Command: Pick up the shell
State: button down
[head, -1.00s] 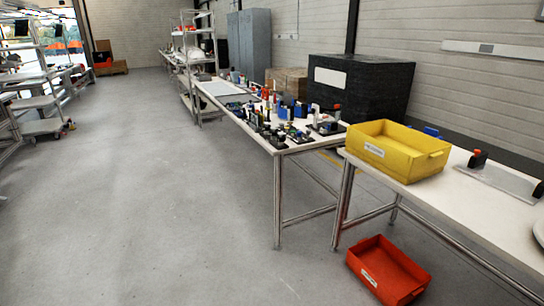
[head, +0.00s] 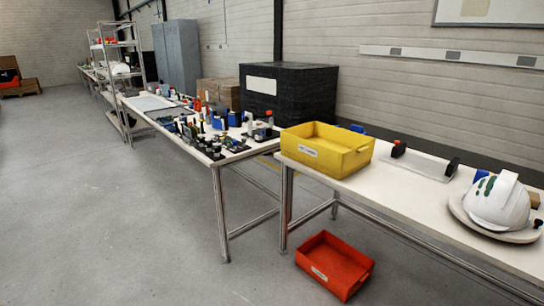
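A white helmet shell (head: 497,204) sits on a round pale base (head: 468,217) at the right end of the near table. Green patches show on its upper left side, and a white strip stands up on its top. My gripper is not in the head view, so its state and distance from the shell do not show.
The near white table (head: 400,198) also carries a yellow bin (head: 327,152) and a clear plate with dark end clamps (head: 419,163). A red bin (head: 334,266) lies on the floor below. A second table (head: 170,131) holds many small tools. Open floor (head: 100,210) is at left.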

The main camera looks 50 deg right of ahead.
aim_at(501, 202)
jog(key=z, duration=2.3)
